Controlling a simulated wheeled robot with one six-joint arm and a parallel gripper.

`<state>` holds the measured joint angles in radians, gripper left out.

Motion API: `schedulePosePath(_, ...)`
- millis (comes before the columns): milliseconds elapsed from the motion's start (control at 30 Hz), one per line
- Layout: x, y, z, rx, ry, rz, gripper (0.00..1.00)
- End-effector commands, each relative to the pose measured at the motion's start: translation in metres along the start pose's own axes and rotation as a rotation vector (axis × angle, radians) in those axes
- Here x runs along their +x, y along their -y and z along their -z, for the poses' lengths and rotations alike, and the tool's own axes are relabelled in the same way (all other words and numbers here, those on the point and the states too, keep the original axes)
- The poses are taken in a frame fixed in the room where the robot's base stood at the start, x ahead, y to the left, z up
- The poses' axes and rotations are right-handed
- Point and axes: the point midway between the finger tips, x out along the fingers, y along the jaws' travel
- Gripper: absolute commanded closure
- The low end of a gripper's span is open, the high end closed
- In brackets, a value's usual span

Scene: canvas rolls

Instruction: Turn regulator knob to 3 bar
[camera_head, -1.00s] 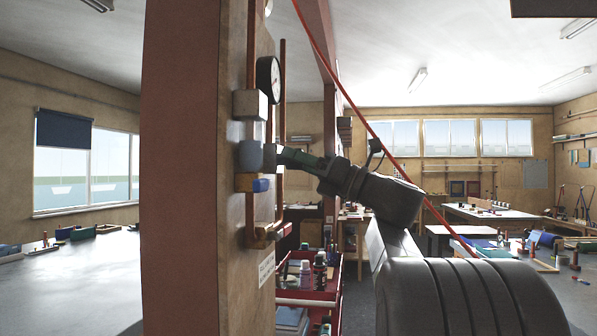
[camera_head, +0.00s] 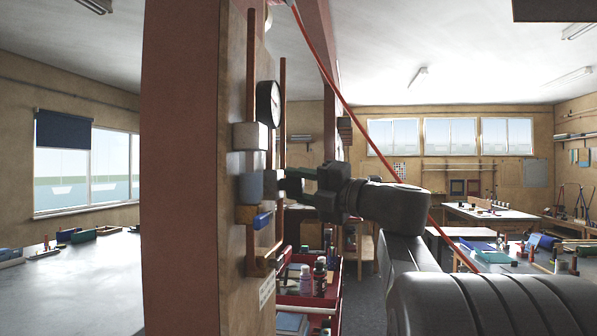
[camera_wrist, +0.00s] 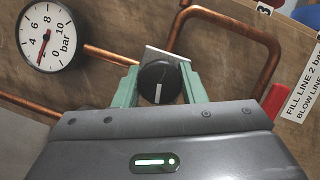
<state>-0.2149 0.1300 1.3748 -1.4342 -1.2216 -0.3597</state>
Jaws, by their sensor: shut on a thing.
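The regulator knob (camera_wrist: 158,90) is black and round with a white mark, in the middle of the wrist view. My gripper (camera_wrist: 160,82) is shut on it, with one green finger on each side. In the head view my gripper (camera_head: 285,185) reaches the panel from the right, and its fingers hide the knob. The pressure gauge (camera_wrist: 46,36) is white with a red needle pointing down and slightly left, near the 2. In the head view the gauge (camera_head: 268,105) is seen edge-on, above my gripper, and cannot be read.
Copper pipes (camera_wrist: 238,30) run over the wooden panel around the knob. A red handle (camera_wrist: 273,100) and a white label (camera_wrist: 303,90) are at the right. In the head view a blue handle (camera_head: 262,220) sits just below my gripper. A red cart (camera_head: 318,296) with bottles stands below.

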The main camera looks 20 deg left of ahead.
Motion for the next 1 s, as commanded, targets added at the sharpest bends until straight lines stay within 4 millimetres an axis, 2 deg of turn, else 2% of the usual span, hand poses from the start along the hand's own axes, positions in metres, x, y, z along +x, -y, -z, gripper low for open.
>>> schedulePosePath(333,0.0003,-0.0018,-0.0007,0.139,0.0,0.059,0.86)
schedulePosePath(900,0.0,0.0003,0.0001,0.167,0.0,0.069,0.86)
schedulePosePath(933,0.0,0.0003,0.0001,0.167,0.0,0.069,0.59)
schedulePosePath(1000,0.0,0.0003,0.0001,0.167,0.0,0.069,0.45)
